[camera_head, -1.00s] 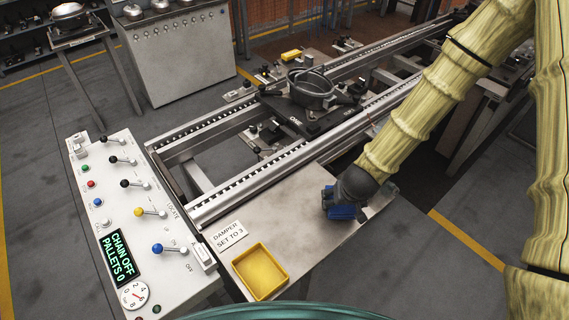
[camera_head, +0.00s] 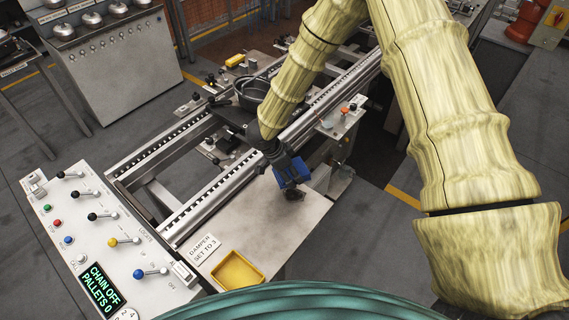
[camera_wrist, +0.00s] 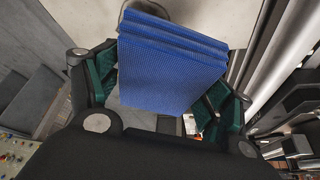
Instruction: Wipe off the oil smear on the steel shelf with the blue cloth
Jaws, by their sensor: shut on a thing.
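The blue cloth (camera_head: 296,173), a folded ribbed pad, is held in my gripper (camera_head: 283,161) over the far right part of the steel shelf (camera_head: 235,215). In the wrist view, the cloth (camera_wrist: 170,65) sits between the green-lined fingers of my gripper (camera_wrist: 165,88), which are shut on it. The pale shelf (camera_wrist: 235,14) lies beyond it. A small dark patch (camera_head: 294,195) shows just below the cloth; I cannot tell whether it is the oil smear or shadow. Contact between cloth and shelf is unclear.
A yellow tray (camera_head: 238,270) and a damper label (camera_head: 203,248) are on the shelf's near left. A control panel (camera_head: 100,235) with levers stands left. Conveyor rails (camera_head: 200,197) run behind the shelf, with a bracket (camera_head: 342,122) near the arm. The shelf's middle is clear.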

